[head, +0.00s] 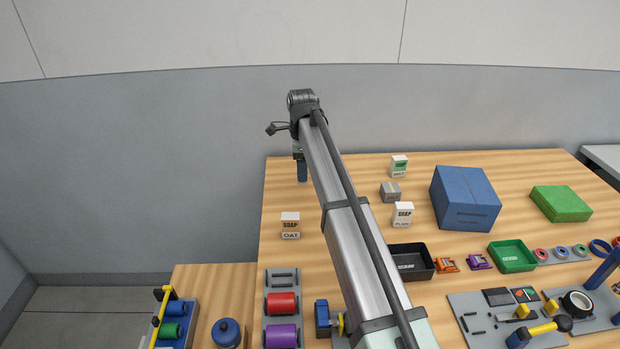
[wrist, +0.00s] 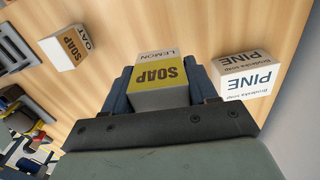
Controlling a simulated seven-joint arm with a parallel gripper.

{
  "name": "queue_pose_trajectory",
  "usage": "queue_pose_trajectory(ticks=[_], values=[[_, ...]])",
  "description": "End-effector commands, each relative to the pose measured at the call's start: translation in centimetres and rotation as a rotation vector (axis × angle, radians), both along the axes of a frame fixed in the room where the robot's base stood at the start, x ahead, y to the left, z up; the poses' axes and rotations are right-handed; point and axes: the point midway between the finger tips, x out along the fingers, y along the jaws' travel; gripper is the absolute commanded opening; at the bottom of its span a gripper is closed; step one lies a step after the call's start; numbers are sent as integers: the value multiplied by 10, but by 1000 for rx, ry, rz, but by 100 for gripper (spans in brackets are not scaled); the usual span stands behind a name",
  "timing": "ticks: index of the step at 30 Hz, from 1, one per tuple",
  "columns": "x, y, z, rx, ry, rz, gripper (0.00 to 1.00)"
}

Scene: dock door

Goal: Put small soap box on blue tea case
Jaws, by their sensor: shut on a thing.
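My gripper (wrist: 160,85) is shut on a yellow-and-white soap box marked LEMON (wrist: 160,78), with one blue finger on each side. In the head view my gripper (head: 302,170) points down over the left back part of the table, and the held box is hidden there. I cannot tell whether the box touches the table. The blue case (head: 465,200) stands right of the arm, well away from my gripper, and its top is bare. Its print is too small to read.
An OAT soap box (head: 290,225) stands nearby, and a PINE soap box (wrist: 247,76) is close to my gripper's right in the wrist view. White boxes (head: 403,214) (head: 399,166) and a small grey-brown box (head: 390,192) stand between arm and blue case. A green case (head: 560,203) is farther right.

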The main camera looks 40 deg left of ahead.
Motion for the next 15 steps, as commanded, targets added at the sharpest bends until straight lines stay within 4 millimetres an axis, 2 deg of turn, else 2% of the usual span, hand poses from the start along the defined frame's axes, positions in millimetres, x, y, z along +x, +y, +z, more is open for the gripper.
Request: queue_pose_trajectory(ticks=[3, 9, 11, 15], values=[[0, 0, 10, 1, -1, 0, 25], [5, -4, 14, 0, 0, -7, 25], [12, -9, 14, 0, 0, -17, 25], [44, -33, 16, 0, 0, -61, 25]])
